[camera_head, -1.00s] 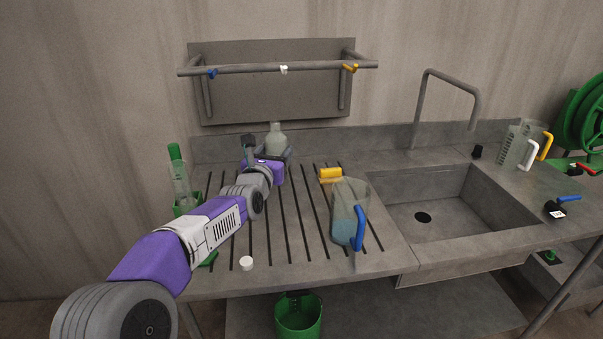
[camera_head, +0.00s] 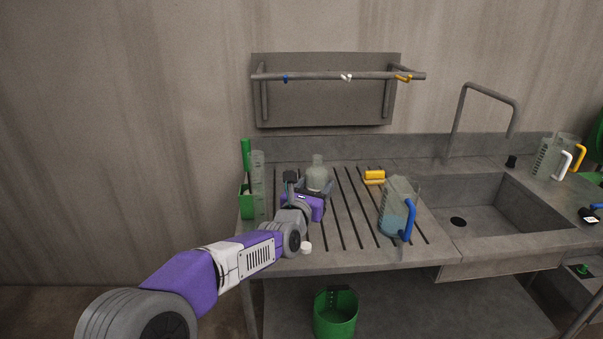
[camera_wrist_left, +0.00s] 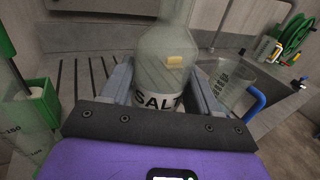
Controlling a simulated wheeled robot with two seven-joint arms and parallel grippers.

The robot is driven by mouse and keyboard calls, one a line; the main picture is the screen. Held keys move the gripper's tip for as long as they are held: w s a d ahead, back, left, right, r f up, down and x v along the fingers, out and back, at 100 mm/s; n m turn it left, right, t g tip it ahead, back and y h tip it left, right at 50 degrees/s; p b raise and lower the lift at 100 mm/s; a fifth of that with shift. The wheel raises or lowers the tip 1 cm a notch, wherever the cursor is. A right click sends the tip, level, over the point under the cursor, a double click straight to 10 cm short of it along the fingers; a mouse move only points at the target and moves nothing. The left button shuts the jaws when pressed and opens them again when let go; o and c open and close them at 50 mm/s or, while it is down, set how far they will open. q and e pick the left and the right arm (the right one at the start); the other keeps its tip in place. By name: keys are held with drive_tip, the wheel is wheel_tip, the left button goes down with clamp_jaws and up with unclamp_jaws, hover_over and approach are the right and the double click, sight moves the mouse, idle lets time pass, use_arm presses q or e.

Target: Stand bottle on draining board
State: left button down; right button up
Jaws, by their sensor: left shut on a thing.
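The bottle (camera_head: 317,176) is clear with a narrow neck, and it stands upright at the back left of the draining board (camera_head: 345,235). In the left wrist view the bottle (camera_wrist_left: 165,57) shows a white label reading "SALT". My left gripper (camera_head: 315,187) is shut on the bottle, with one finger on each side of its body. The bottle's base is hidden behind the gripper, so I cannot tell whether it touches the grooved board. My right gripper is not in view.
A jug with a blue handle (camera_head: 398,205) stands right of the bottle, near a yellow object (camera_head: 374,177). A green holder (camera_head: 247,203) with a cylinder is at the left edge. A white cap (camera_head: 306,248) lies at the front. The sink (camera_head: 475,205) is at the right.

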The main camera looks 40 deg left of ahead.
use_arm(q)
drive_tip(key=w+d+f+m+h, duration=0.2)
drive_tip(key=d+f+h, duration=0.1)
drive_tip(key=d+f, duration=0.8)
drive_tip(key=w+d+f+m+t+h, duration=0.1)
drive_tip(key=w+d+f+m+h, duration=0.1)
drive_tip(key=d+f, duration=0.9)
drive_tip(key=w+d+h, duration=0.1)
drive_tip(key=d+h, duration=0.1)
drive_tip(key=d, duration=0.5)
drive_tip(key=shift+d+f+m, duration=0.2)
drive_tip(key=shift+f+m, duration=0.05)
drive_tip(key=shift+m, duration=0.05)
